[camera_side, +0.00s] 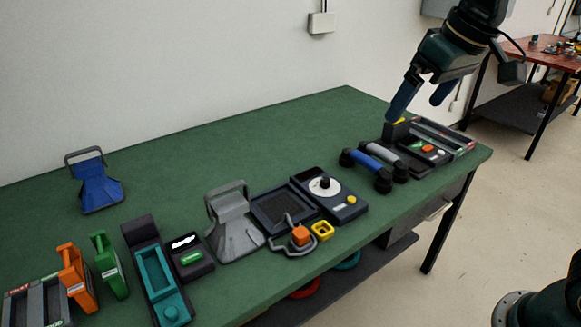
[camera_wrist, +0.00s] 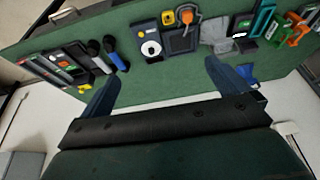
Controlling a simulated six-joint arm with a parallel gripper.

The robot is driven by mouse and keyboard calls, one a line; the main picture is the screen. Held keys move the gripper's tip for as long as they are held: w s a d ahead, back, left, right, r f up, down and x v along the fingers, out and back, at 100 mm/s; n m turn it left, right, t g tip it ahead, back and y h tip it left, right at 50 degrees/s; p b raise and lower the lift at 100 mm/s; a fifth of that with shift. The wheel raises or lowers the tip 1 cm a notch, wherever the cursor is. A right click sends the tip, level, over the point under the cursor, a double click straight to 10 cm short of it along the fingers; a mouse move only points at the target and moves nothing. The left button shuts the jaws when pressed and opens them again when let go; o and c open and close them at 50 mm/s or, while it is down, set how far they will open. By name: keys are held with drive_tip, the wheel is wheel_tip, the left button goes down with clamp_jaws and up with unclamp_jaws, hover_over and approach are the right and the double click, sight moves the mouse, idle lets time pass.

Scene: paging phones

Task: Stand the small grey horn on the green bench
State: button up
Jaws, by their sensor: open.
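The grey horn (camera_side: 236,232), with a loop handle and a flared body, is on the green bench (camera_side: 180,150), in the row of devices near the front edge. I cannot tell for sure whether it is upright or lying. It also shows in the wrist view (camera_wrist: 214,34), at the upper right, partly behind a finger. My gripper (camera_side: 422,98) is open and empty, high above the bench's right end and well away from the horn. Its two blue fingers also show in the wrist view (camera_wrist: 161,76).
A similar blue horn (camera_side: 98,186) is at the back left. A dark panel with a white dial (camera_side: 328,186) and an orange piece (camera_side: 300,235) are right of the grey horn. A black device with a green button (camera_side: 190,258) is close on its left. The back middle of the bench is clear.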

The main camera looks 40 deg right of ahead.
drive_tip(key=s+d+f, duration=0.2)
drive_tip(key=s+f, duration=0.1)
drive_tip(key=s, duration=0.4)
drive_tip(key=s+d+f+t, duration=0.1)
drive_tip(key=s+f, duration=0.3)
drive_tip(key=s, duration=0.3)
drive_tip(key=shift+s+d, duration=0.25)
drive_tip(key=shift+d, duration=0.1)
idle(0.5)
